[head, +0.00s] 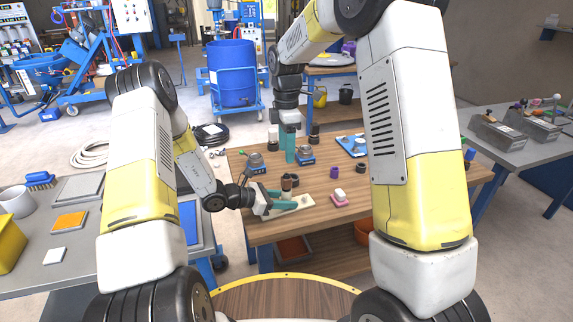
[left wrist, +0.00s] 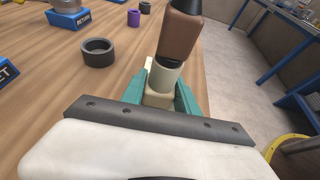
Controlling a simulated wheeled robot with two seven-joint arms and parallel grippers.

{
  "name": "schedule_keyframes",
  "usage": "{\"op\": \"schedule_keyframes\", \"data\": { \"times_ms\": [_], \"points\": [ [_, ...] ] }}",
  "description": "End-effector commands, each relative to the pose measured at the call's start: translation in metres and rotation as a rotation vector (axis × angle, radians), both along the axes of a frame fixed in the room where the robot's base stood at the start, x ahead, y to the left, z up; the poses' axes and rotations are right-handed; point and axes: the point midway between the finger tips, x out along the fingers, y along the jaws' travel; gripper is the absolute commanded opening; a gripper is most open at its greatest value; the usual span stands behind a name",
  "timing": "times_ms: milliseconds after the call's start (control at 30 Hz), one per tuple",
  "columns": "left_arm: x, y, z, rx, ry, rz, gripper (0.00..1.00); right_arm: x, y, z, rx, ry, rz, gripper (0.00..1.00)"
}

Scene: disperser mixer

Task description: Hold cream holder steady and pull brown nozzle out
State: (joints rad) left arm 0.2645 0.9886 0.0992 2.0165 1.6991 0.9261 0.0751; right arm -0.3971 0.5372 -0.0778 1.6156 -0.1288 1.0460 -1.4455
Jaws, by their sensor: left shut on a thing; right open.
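The brown nozzle (head: 286,182) stands in the cream holder and has a dark top. The brown nozzle also shows large in the left wrist view (left wrist: 180,38). The cream holder (left wrist: 168,77) is a pale tube on a block at the table's front edge. My left gripper (left wrist: 165,95) is shut on the cream holder, with a teal finger on each side; in the head view it comes in low from the left (head: 282,199). My right gripper (head: 290,158) is open, pointing down above and behind the nozzle, apart from it.
A dark ring (left wrist: 98,52) stands on the wooden table beside the holder. Blue boxes (head: 305,155) sit farther back. A purple cylinder (head: 335,172) and a white piece on a pink pad (head: 340,201) are to the right. A blue tray (head: 352,146) lies at the back right.

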Motion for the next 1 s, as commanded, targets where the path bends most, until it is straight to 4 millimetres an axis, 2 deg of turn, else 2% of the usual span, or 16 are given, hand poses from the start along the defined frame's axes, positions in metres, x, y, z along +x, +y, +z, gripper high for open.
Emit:
{"op": "schedule_keyframes", "data": {
  "times_ms": [400,600,800,1000],
  "points": [
    [0.000,0.000,0.000,0.000,0.000,0.000,0.00,0.001,0.000,0.008,0.001,-0.001,-0.866,0.53],
    [0.000,0.000,0.000,0.000,0.000,0.000,0.00,0.000,0.000,0.011,-0.001,0.000,-1.223,0.53],
    [0.000,0.000,0.000,0.000,0.000,0.000,0.00,0.000,0.000,0.012,-0.001,0.000,-1.413,0.53],
    [0.000,0.000,0.000,0.000,0.000,0.000,0.00,0.000,0.000,0.000,-0.003,0.001,-1.452,0.53]
  ]
}}
